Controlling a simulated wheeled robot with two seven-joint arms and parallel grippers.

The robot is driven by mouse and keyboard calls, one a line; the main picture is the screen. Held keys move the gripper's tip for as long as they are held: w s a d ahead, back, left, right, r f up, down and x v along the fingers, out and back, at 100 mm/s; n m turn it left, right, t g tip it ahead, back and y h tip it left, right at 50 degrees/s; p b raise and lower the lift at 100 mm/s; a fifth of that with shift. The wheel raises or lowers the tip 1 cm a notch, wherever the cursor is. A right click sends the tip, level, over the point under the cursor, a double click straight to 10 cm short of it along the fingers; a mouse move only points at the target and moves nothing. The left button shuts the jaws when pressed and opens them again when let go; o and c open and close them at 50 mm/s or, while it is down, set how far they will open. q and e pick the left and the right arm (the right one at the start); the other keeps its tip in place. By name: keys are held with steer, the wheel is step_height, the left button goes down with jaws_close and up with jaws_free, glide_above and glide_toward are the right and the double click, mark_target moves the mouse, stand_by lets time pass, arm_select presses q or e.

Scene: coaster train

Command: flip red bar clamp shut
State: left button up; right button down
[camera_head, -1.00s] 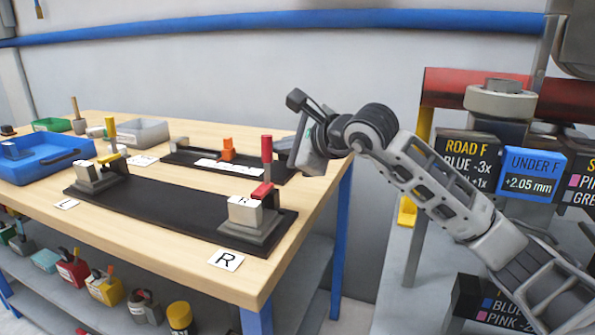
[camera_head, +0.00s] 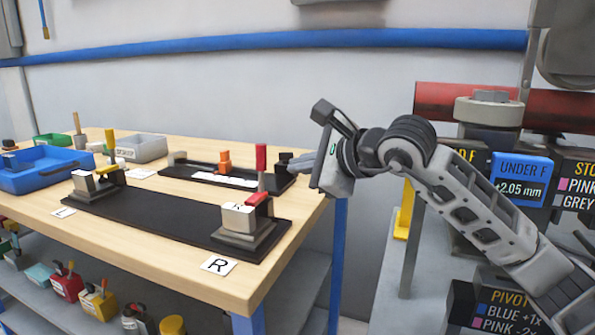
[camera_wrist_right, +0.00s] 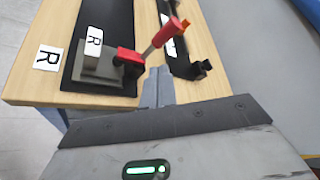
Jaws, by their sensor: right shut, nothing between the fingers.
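The red bar clamp stands at the near right end of a long black plate (camera_head: 150,215), behind a grey block marked R (camera_head: 237,216). Its red handle (camera_head: 261,158) points straight up in the head view, so the clamp stands open. In the right wrist view the red handle (camera_wrist_right: 165,33) slants up and right from the red clamp body (camera_wrist_right: 128,58). My right gripper (camera_head: 287,162) is shut and empty, just right of the handle in the head view. Its fingertips (camera_wrist_right: 157,76) are near the clamp, and I cannot tell whether they touch it. My left gripper is not in view.
A yellow-handled clamp (camera_head: 110,142) stands at the plate's other end. A second black fixture with an orange clamp (camera_head: 224,160) lies behind. A blue tray (camera_head: 45,178) and a grey bin (camera_head: 142,148) sit at the left. An R card (camera_head: 218,265) lies near the front edge.

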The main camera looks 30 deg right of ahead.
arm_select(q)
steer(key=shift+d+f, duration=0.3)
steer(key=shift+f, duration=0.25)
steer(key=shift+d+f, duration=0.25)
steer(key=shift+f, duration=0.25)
arm_select(e)
steer(key=shift+s+d+r, duration=0.1)
steer(key=shift+s+d, duration=0.05)
steer(key=shift+s, duration=0.45)
steer(key=shift+s+d, duration=0.15)
steer(key=shift+s, duration=0.4)
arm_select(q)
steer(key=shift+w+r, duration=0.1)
